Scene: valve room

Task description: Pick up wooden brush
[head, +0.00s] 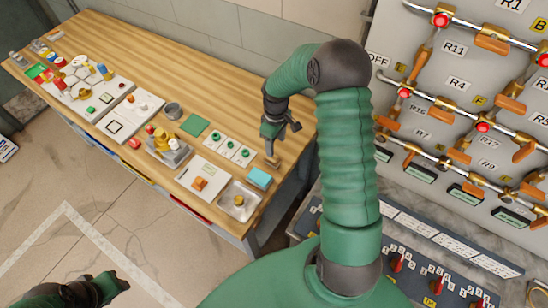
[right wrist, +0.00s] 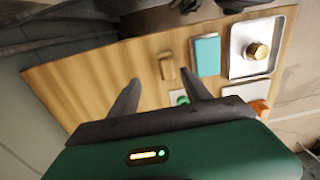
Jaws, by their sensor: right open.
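A small wooden brush (head: 272,162) lies on the wooden table near its right end, just below my right gripper in the head view. In the right wrist view the brush (right wrist: 166,66) is a light brown block, between and beyond the fingertips. My right gripper (head: 277,134) is open and empty, above the table and apart from the brush. Its two spread fingers (right wrist: 164,86) show in the right wrist view. My left gripper (head: 114,283) is at the bottom left of the head view, over the floor; its jaws are too unclear to judge.
A teal block (head: 259,178) lies close beside the brush; a metal tray (head: 222,207) with a brass knob-like piece is beyond it. White boards, a green sheet (head: 195,125) and several small items cover the table (head: 160,55). A valve panel (head: 440,62) stands at the right.

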